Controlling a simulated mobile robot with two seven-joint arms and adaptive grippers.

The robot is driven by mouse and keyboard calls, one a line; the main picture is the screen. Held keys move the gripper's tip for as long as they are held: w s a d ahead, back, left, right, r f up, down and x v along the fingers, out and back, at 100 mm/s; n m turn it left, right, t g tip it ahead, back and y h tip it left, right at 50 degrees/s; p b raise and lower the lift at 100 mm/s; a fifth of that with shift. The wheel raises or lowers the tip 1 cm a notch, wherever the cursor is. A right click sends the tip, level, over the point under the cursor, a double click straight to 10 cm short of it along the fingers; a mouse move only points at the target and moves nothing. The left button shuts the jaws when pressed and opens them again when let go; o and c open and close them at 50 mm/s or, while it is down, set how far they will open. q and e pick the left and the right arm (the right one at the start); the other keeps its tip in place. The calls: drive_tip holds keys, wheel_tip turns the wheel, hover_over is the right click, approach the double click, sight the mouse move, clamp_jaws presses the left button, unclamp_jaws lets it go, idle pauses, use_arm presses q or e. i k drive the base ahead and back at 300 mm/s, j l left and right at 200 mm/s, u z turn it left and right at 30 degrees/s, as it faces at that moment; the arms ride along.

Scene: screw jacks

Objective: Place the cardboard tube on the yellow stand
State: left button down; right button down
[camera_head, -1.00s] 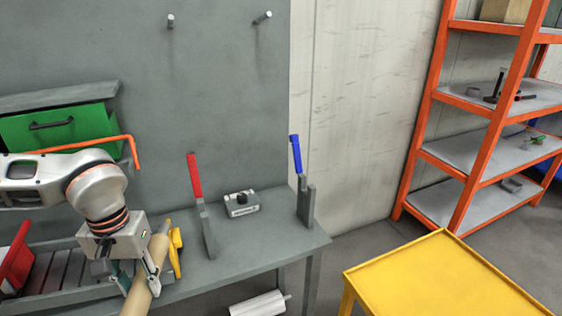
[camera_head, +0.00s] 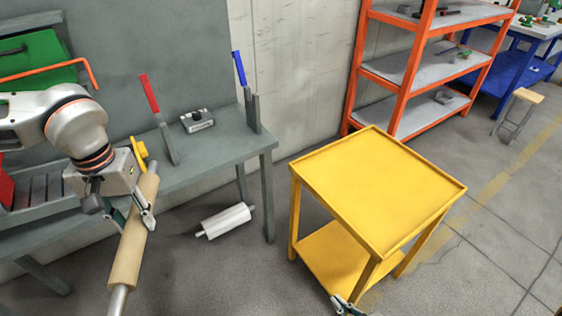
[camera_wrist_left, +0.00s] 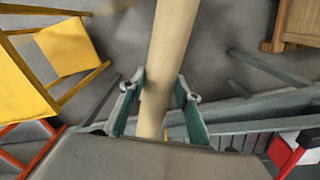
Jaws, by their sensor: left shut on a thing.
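The cardboard tube (camera_head: 130,245) is a long tan cylinder with a grey metal-looking lower end. It slants in the head view, in front of the workbench. My left gripper (camera_head: 134,216) is shut around it near its upper part. In the left wrist view the tube (camera_wrist_left: 170,55) runs up between the two green-sided fingers (camera_wrist_left: 157,100). The yellow stand (camera_head: 380,190), with a flat rimmed top and a lower shelf, is to the right and apart from the tube. It also shows in the left wrist view (camera_wrist_left: 22,85). Only the tip of my right gripper (camera_head: 345,304) shows, at the bottom edge.
The grey workbench (camera_head: 220,150) holds a red-handled lever (camera_head: 149,92), a blue-handled one (camera_head: 239,68) and a small grey box (camera_head: 198,120). A white roller (camera_head: 225,221) lies on the floor. Orange shelves (camera_head: 408,80) stand behind the stand. The stand's top is empty.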

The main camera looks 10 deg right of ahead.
sight(365, 185)
drive_tip(key=z, duration=0.35)
drive_tip(key=l+z, duration=0.15)
drive_tip(key=z, duration=0.55)
drive_tip(key=i+l, duration=0.2)
drive_tip(key=i, duration=0.2)
drive_tip(key=i+l, duration=0.2)
drive_tip(key=i, duration=0.15)
